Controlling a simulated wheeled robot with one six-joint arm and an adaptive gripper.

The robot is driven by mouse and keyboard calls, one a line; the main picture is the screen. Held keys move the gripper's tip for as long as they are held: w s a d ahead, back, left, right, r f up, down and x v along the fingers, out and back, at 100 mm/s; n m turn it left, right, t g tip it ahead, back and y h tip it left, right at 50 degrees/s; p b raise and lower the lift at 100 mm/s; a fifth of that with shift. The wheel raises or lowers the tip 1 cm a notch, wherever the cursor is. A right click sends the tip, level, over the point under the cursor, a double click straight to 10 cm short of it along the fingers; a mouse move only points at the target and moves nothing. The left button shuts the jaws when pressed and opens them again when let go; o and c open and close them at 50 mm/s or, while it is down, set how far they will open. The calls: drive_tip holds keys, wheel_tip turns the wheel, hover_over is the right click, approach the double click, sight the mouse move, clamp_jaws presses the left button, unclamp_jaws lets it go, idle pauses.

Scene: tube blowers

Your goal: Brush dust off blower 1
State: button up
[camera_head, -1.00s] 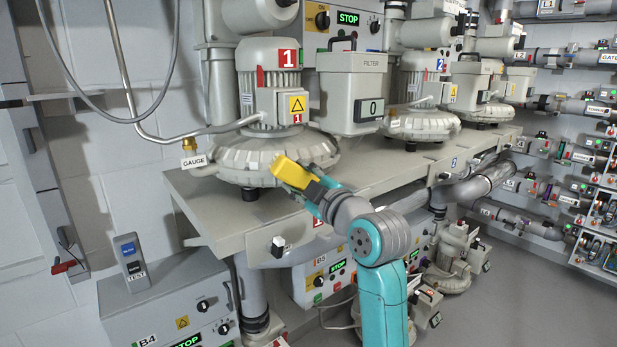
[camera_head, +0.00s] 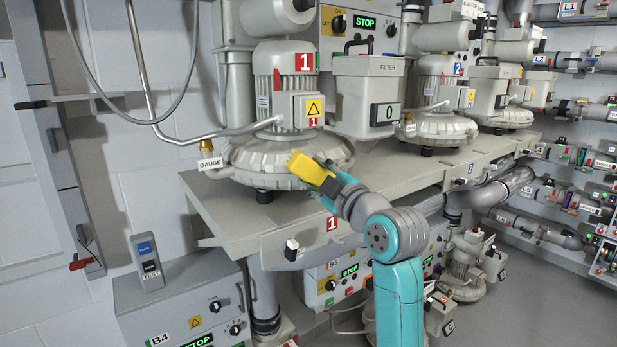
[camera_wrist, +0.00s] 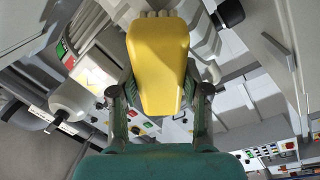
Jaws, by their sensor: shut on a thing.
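Blower 1 (camera_head: 245,158) stands on the grey bench at the left, with a finned motor (camera_head: 285,60) and a red "1" label above its round housing. My gripper (camera_head: 330,183) is shut on a yellow brush (camera_head: 310,169); in the wrist view the yellow brush (camera_wrist: 158,60) sits between the two fingers (camera_wrist: 158,95). The brush is in front of the lower right part of the blower's housing. I cannot tell whether its tip touches the housing. Dust on the blower is too small to make out.
A grey filter box (camera_head: 363,95) stands right of the blower, and blower 2 (camera_head: 438,128) is further right. A hose with a brass gauge fitting (camera_head: 213,154) is at the left. Control box B4 (camera_head: 185,300) is below left.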

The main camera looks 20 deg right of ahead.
drive_tip(key=d, duration=0.6)
drive_tip(key=shift+w+d, duration=0.35)
drive_tip(key=shift+s, duration=0.1)
idle(0.4)
drive_tip(key=shift+a+r+v, duration=0.15)
drive_tip(key=shift+v, duration=1.3)
drive_tip(key=shift+a+r+v, duration=0.1)
drive_tip(key=shift+a+v, duration=0.05)
drive_tip(key=shift+v, duration=1.3)
drive_tip(key=shift+s, duration=0.2)
drive_tip(key=shift+v, duration=1.4)
drive_tip(key=shift+a+r, duration=0.1)
drive_tip(key=shift+a, duration=0.05)
